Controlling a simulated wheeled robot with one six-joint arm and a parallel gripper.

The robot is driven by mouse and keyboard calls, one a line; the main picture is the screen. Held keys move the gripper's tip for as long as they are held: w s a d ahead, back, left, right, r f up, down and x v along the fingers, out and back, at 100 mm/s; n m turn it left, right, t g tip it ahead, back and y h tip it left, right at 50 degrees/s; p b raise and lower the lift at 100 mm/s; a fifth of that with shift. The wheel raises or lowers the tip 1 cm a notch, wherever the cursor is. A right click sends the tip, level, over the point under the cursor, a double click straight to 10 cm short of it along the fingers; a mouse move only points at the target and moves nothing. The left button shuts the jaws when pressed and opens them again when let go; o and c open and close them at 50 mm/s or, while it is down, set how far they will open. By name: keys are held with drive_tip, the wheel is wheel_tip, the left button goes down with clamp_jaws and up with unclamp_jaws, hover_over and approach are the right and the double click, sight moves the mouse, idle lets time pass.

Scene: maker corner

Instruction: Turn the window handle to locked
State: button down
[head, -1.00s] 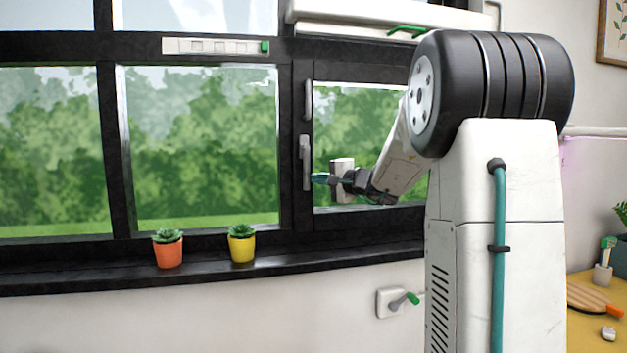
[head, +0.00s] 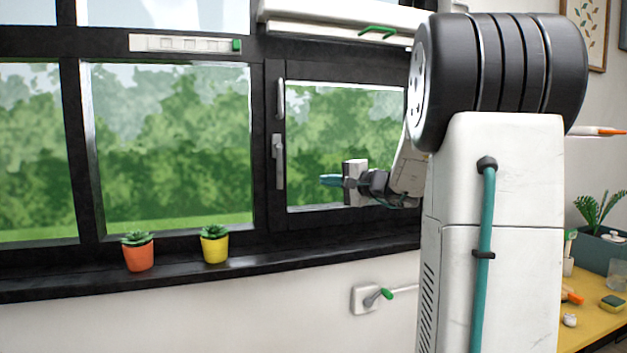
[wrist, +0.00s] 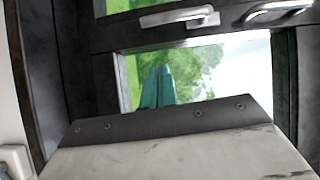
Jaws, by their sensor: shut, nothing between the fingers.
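The window handle (head: 279,163) is a grey lever on the dark frame left of the right-hand pane. It hangs straight down, upright along the frame. It also shows in the wrist view (wrist: 180,17), near the top. My gripper (head: 328,181) has teal fingers, shut and empty, pointing left towards the handle. It is in front of the right-hand pane, clearly apart from the handle. In the wrist view the shut fingers (wrist: 158,88) show against the glass, below the handle in the picture.
A grey bar (head: 281,98) sits above the handle on the same frame. An orange pot (head: 138,254) and a yellow pot (head: 215,245) stand on the black sill (head: 110,283). A yellow table (head: 590,325) is at right.

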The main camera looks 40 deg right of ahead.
drive_tip(key=shift+s+d, duration=0.15)
drive_tip(key=shift+s, duration=1)
